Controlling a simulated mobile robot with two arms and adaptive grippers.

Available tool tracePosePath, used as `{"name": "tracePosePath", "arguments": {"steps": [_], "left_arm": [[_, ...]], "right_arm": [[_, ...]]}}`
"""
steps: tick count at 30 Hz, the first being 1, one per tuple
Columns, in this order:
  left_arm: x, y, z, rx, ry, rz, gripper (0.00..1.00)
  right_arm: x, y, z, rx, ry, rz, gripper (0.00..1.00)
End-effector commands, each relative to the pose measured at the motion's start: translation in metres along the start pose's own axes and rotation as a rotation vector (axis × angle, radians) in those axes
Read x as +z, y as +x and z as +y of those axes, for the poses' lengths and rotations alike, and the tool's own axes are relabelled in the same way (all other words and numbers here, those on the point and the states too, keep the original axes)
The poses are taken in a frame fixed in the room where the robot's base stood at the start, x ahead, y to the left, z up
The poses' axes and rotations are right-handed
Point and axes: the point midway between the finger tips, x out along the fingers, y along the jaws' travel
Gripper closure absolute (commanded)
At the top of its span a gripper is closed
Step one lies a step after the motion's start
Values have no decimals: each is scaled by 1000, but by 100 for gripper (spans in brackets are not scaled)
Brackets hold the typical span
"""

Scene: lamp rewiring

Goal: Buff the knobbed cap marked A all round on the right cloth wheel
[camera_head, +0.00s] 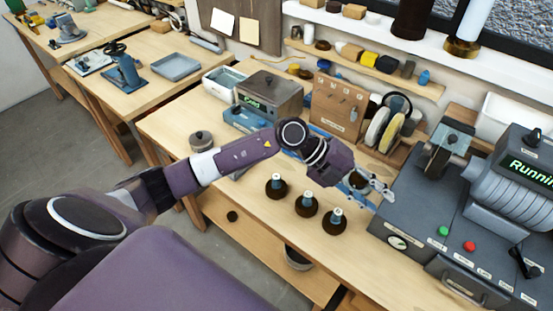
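My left gripper (382,190) reaches in over the bench, just left of the grey buffing machine (410,212). Its pale fingers point right, towards the machine's edge; their gap is too small to read. A dark rounded piece with a brownish edge (357,180) shows beside the fingers; I cannot tell whether it is held or stands behind them. Three dark round pieces with pale blue tops, left (276,187), middle (307,205) and right (337,219), stand upright in a row. No letter A is readable. A wheel (437,162) sits under the machine's clear guard. My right gripper is not in view.
The machine's display (531,172) reads "Running"; green (443,231) and red (469,246) buttons are on its front. Pale discs (378,126) stand in a wooden rack behind my gripper. A lidded pot (201,141) is at the bench's left. Bare wood surrounds the row.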

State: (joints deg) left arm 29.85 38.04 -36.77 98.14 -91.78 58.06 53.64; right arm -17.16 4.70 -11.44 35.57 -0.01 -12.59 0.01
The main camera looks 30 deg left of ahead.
Motion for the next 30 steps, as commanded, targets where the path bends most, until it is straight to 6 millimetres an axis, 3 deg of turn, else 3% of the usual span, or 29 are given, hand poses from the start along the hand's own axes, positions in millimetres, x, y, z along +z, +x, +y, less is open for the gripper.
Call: {"name": "tracePosePath", "arguments": {"steps": [1, 3, 6, 9, 13, 18, 30], "left_arm": [[22, -18, 29, 153, 8, -34, 70], [47, -49, 70, 362, -11, -86, 70], [77, -99, 112, 594, -63, -169, 70], [96, -146, 138, 761, -122, -246, 70], [107, -187, 155, 890, -180, -313, 70], [111, -205, 163, 944, -210, -345, 70], [115, -188, 186, 943, -208, -340, 70]], "right_arm": [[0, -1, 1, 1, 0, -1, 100], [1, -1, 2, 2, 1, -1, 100], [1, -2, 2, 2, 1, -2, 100], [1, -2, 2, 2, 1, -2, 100], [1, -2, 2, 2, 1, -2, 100], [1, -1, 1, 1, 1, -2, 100], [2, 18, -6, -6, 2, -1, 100]]}}
